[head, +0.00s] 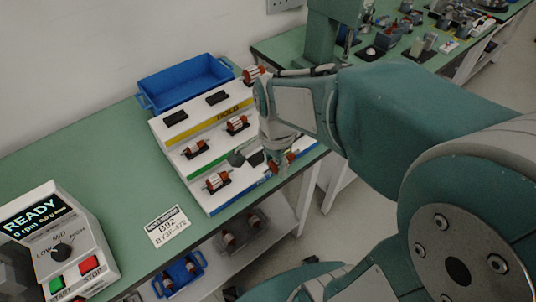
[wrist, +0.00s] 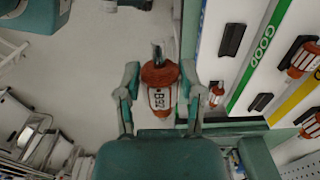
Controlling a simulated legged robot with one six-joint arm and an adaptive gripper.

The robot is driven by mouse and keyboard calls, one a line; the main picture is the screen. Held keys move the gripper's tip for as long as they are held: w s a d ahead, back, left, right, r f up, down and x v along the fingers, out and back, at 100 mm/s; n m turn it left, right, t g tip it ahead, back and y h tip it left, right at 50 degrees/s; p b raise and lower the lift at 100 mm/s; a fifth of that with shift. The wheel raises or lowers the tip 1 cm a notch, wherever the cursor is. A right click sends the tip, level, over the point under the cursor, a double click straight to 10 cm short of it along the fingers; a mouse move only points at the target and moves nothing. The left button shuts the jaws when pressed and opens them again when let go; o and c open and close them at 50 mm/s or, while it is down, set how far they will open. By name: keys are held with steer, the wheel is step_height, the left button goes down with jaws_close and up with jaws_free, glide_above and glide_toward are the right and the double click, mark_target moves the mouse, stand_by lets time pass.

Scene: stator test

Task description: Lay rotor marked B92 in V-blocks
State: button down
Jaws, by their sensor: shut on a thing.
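My gripper (wrist: 160,80) is shut on a rotor (wrist: 159,98) with orange-red end windings, a metal shaft and a white label that appears to read B92. A finger stands on each side of it. In the wrist view, pale floor shows behind it, and the rack lies to the right. In the head view my gripper (head: 270,157) and the held rotor (head: 283,165) are at the front right edge of the stepped rack, the rotor partly hidden by the gripper. I cannot clearly identify the V-blocks.
The white stepped rack (head: 189,168) holds several rotors and empty black cradles (head: 217,97). Behind it is a blue bin (head: 183,82). Bench between tester and bin is clear.

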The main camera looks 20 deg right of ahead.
steer(key=shift+s+r, duration=0.1)
steer(key=shift+s, duration=0.1)
steer(key=shift+r, duration=2.5)
steer(key=shift+w+f, duration=0.1)
steer(key=shift+w, duration=0.05)
